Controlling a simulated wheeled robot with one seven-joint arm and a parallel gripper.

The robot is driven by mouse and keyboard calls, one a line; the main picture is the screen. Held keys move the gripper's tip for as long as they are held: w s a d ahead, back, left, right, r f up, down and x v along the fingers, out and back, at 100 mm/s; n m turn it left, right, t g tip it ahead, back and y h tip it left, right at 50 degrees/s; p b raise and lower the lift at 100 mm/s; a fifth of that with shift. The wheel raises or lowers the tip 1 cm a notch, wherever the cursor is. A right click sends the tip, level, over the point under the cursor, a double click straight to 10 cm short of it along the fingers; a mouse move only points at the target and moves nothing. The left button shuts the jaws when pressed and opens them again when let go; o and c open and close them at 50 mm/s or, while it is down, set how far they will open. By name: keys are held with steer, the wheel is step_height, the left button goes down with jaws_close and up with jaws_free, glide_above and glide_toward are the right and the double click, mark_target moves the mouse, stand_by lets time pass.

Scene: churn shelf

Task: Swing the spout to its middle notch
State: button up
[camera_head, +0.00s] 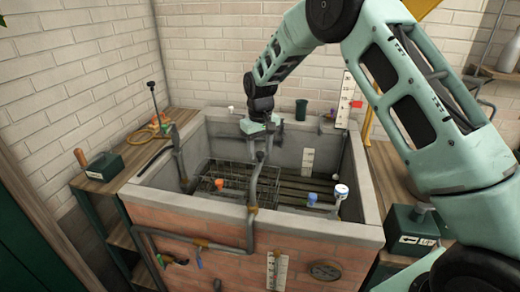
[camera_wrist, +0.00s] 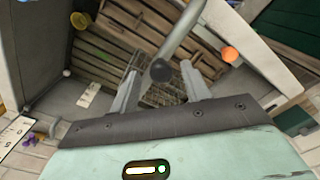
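A grey pipe that looks like the spout (camera_head: 252,190) rises at the front wall of the brick basin and ends in a dark tip. In the wrist view the spout (camera_wrist: 181,30) runs down from the top edge to a dark round end. My gripper (camera_head: 258,138) is over the basin, close to the spout's upper end. In the wrist view my gripper (camera_wrist: 160,80) has its two fingers wide apart, with the dark end showing between them. I cannot tell whether a finger touches it. Nothing is held. No notches can be made out.
Another upright pipe (camera_head: 178,155) stands at the left wall. Side benches carry a green box (camera_head: 105,166) and a dark green box (camera_head: 410,228).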

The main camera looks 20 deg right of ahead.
step_height(320, 180, up, 17)
steer(key=b, duration=0.3)
steer(key=shift+r+b, duration=0.2)
steer(key=shift+b, duration=0.15)
stand_by(0.5)
